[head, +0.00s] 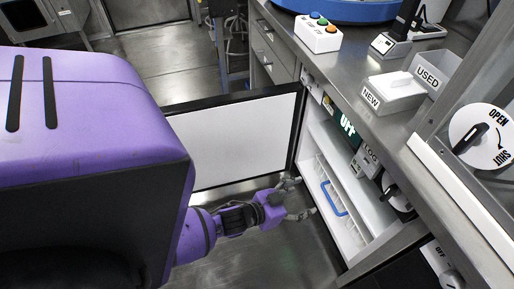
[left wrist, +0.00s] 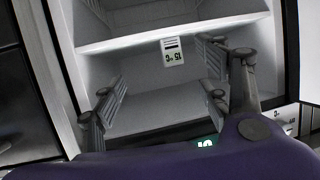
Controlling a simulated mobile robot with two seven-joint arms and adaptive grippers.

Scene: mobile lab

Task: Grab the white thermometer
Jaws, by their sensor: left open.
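The white thermometer (left wrist: 173,50), a small white tag with a dark "15 °C" reading that appears upside down, shows in the left wrist view at the edge of a white shelf inside the cabinet. I cannot make it out in the head view. My left gripper (head: 302,197) is open in front of the open cabinet in the head view. In the left wrist view the fingers of my left gripper (left wrist: 165,98) are spread wide and nothing is between them; the thermometer lies beyond them, between their directions. My right gripper is in neither view.
The cabinet's white door (head: 235,138) stands open beside my left arm. The steel counter (head: 350,75) above holds a button box (head: 318,34), a NEW box (head: 395,95) and a USED box (head: 438,70).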

